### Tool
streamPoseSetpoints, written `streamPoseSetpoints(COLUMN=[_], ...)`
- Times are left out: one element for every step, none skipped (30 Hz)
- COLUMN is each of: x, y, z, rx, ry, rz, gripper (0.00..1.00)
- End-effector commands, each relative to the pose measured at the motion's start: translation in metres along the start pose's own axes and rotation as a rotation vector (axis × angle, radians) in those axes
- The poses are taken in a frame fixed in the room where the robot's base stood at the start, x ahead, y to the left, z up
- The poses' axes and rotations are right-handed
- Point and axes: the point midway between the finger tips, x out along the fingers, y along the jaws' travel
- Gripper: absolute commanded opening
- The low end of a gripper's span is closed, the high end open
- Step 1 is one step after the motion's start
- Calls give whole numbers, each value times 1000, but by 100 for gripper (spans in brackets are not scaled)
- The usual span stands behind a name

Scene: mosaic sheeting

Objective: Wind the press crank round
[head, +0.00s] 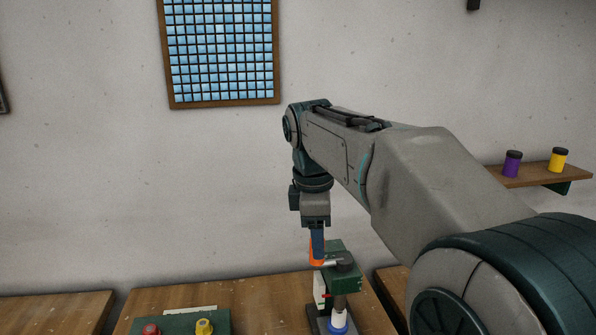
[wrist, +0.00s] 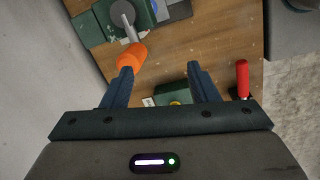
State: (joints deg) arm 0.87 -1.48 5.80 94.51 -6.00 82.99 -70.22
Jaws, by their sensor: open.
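The press (head: 345,285) is a green and dark machine on the bench, with a blue and white part low at its front. Its crank has a grey arm (wrist: 130,30) and an orange handle (wrist: 131,57). The handle also shows in the head view (head: 315,261), partly behind a finger. My gripper (wrist: 160,73) is open and points down at the handle. In the wrist view the handle lies beside and beyond the left fingertip, not centred between the fingers. I cannot tell whether they touch.
A green panel (head: 180,322) with red and yellow knobs stands on the bench to the left. A red-handled thing (wrist: 243,80) lies right of my fingers. A shelf (head: 530,174) with purple and yellow jars is on the wall, as is a blue mosaic (head: 222,50).

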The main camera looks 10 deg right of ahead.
Motion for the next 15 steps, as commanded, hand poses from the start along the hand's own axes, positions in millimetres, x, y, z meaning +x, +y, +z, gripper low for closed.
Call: streamPoseSetpoints(x=[-18, -26, -34, -40, -44, -50, -53, -56, -59, -60, -61, -61, -60, -58, -54], y=[13, 18, 25, 30, 34, 38, 41, 43, 45, 46, 47, 48, 48, 48, 48], z=[-2, -3, -4, -5, -6, -6, -7, -7, -7, -7, -8, -8, -8, -7, -7], rx=[-80, -131, -195, -238, -277, -323, -352, -377, -404, -419, -432, -442, -448, -451, -453], ry=[-5, -8, -12, -15, -16, -18, -18, -19, -19, -19, -20, -20, -20, -20, -20], rz=[-9, -15, -23, -28, -33, -39, -43, -46, -50, -52, -54, -55, -56, -57, -58], gripper=[54, 54, 54, 54, 54, 54, 54, 54, 54, 54, 54, 54, 54, 54, 54])
